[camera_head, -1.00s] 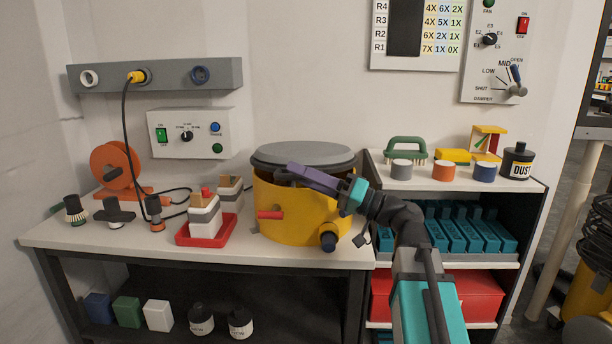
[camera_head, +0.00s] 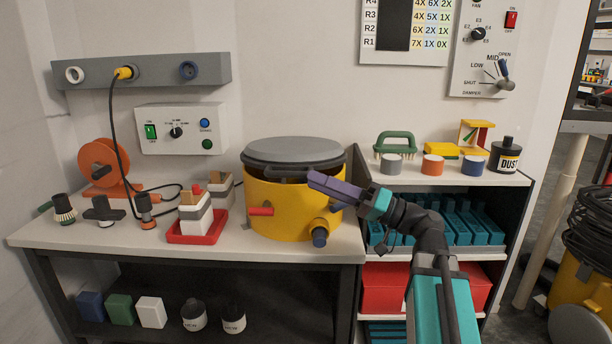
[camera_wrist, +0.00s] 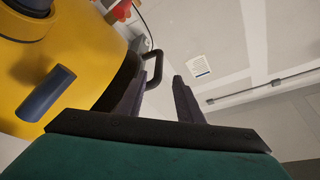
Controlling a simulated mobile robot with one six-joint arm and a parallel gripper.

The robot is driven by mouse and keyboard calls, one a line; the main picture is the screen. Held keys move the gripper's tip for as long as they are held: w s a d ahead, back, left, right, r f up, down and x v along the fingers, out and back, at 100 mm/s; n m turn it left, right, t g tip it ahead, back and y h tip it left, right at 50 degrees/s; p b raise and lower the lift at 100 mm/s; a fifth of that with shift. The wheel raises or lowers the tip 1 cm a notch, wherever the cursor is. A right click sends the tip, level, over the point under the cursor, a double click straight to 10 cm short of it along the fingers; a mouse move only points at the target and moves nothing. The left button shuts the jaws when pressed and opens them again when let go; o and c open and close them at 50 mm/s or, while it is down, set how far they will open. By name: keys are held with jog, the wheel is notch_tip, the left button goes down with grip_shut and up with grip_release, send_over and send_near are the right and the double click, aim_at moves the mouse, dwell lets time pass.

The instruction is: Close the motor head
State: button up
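The motor head is a round grey lid (camera_head: 293,151) on top of the yellow drum (camera_head: 277,209) at the right end of the bench. A dark gap shows between lid and drum rim, so it does not sit flush. My gripper (camera_head: 318,183) is in front of the drum's right side, just below the lid. A dark looped handle (camera_wrist: 156,66) is just beyond the left finger, beside the yellow drum (camera_wrist: 82,62). Contact cannot be told.
A red peg (camera_head: 261,211) and a dark-capped port (camera_head: 320,236) stick out of the drum's front. A red tray (camera_head: 209,238) with a stacked block is left of it. The shelf unit (camera_head: 515,179) on the right holds pots, a brush and a bottle.

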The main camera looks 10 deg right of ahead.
jog(key=v, duration=0.6)
jog(key=shift+s+d+p, duration=0.2)
jog(key=shift+s+p, duration=0.05)
jog(key=shift+p, duration=0.2)
jog(key=shift+f, duration=0.1)
